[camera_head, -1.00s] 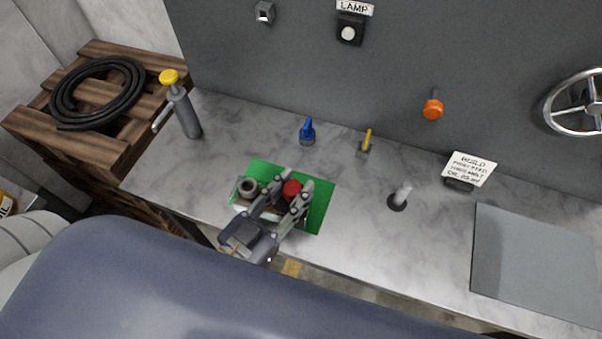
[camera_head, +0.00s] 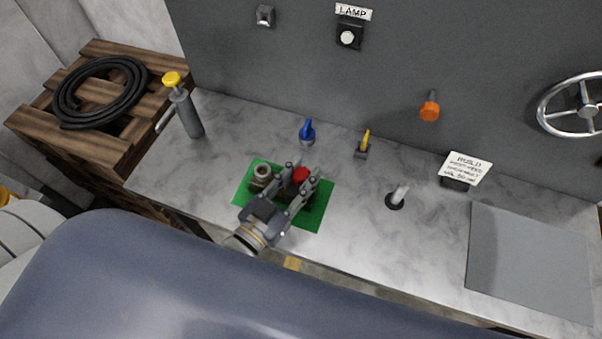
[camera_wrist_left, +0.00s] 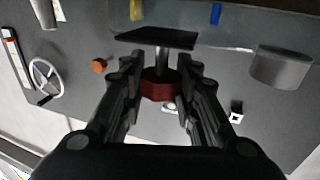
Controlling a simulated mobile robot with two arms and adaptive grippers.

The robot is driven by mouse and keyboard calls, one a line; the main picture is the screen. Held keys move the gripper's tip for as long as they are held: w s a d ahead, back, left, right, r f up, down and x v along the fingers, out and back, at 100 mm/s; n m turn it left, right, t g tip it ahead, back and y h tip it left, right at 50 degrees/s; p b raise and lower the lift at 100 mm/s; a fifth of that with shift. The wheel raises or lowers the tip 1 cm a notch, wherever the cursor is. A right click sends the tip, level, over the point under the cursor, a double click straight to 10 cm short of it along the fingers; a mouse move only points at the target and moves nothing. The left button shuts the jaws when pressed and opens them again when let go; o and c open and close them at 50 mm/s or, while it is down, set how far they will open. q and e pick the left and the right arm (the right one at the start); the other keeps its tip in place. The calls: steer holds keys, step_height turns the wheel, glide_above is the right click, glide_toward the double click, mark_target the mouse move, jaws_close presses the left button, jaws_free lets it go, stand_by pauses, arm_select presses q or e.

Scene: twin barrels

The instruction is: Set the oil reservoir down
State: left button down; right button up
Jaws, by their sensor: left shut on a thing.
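The oil reservoir seems to be the dark piece with a grey ring-topped neck (camera_head: 262,174) and a red cap (camera_head: 301,174). It is at the green mat (camera_head: 316,214) on the bench, partly hidden by my left gripper (camera_head: 303,171). That gripper is shut on it around the red-capped part. In the left wrist view a dark red faceted part (camera_wrist_left: 158,86) sits between the fingers. I cannot tell whether the reservoir's bottom touches the mat. My right gripper is not in view.
A grey pump with a yellow knob (camera_head: 172,79) stands to the left. A metal peg (camera_head: 397,196) and a grey plate (camera_head: 530,264) are to the right. The grey panel (camera_head: 240,60) rises behind.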

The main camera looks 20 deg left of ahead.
arm_select(q)
steer(key=c, duration=1.3)
jaws_free()
steer(key=shift+f, duration=0.1)
steer(key=shift+o, duration=0.4)
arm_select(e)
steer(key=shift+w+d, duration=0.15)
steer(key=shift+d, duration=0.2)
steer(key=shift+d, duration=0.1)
arm_select(q)
steer(key=shift+r, duration=0.2)
steer(key=shift+s+a+f, duration=0.1)
steer(key=shift+s+f, duration=0.1)
steer(key=shift+s, duration=0.15)
steer(key=b+v, duration=0.2)
steer(key=v, duration=0.9)
steer(key=shift+s+b, duration=0.15)
steer(key=shift+b, duration=0.25)
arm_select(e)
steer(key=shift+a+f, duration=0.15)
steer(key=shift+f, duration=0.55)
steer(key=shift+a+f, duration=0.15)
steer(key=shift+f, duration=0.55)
